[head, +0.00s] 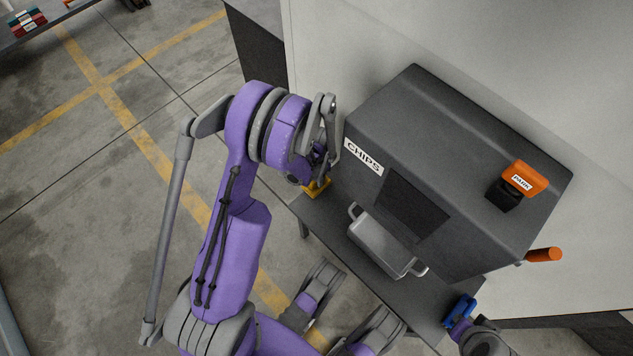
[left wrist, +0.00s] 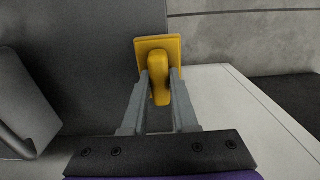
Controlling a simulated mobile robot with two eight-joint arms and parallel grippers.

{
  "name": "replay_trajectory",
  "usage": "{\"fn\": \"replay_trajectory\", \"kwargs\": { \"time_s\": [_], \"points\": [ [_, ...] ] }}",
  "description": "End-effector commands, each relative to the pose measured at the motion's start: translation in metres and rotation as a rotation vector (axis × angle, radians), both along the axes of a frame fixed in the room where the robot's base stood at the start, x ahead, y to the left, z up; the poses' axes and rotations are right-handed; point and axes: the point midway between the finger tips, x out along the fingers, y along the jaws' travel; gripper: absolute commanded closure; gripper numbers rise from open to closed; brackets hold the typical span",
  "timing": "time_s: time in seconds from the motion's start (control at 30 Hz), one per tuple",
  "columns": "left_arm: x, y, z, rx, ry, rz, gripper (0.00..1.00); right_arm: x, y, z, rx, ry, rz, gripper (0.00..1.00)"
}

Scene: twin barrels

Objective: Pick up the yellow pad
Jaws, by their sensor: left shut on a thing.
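The yellow pad (head: 317,187) is at the left end of the dark bench, below the CHIPS label. The left wrist view shows its square plate and rounded grip (left wrist: 158,78). My left gripper (head: 322,172) is shut on this grip, with one finger on each side in the left wrist view (left wrist: 159,92). I cannot tell whether the plate touches the bench. A blue pad (head: 459,310) is at the bench's right end. My right arm's end (head: 462,326) is beside it; its fingers are too hidden to read.
A dark grey machine (head: 455,150) stands on the bench (head: 325,218) against a pale wall. A metal tray with handles (head: 380,246) sits before its opening. An orange PARK block (head: 523,178) is on top; an orange handle (head: 543,255) sticks out at right.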

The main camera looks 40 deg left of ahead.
Motion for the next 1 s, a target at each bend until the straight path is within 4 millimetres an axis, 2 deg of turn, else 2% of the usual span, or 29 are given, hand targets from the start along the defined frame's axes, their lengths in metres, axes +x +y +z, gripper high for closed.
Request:
{"fn": "replay_trajectory", "kwargs": {
  "time_s": [0.33, 0.43, 0.57, 0.8, 1.0],
  "points": [
    [0.0, 0.0, 0.0, 0.0, 0.0, 0.0, 1.0, 0.0, 0.0, 0.0, 0.0, 0.0, 0.0, 1.0],
    [0.0, 0.0, 0.006, 0.0, 0.0, 0.0, 1.0, 0.0, 0.0, 0.001, 0.0, 0.0, 0.0, 1.0],
    [-0.001, 0.0, 0.026, 0.0, 0.0, 0.0, 1.0, -0.001, 0.0, 0.006, 0.0, 0.001, 0.0, 1.0],
    [-0.001, 0.0, 0.076, 0.0, 0.0, 0.0, 1.0, -0.004, 0.0, 0.02, 0.0, 0.0, 0.0, 1.0],
    [0.0, 0.0, 0.098, 0.0, 0.0, 0.0, 1.0, -0.005, 0.0, 0.026, 0.0, -0.001, 0.0, 1.0]
  ]
}}
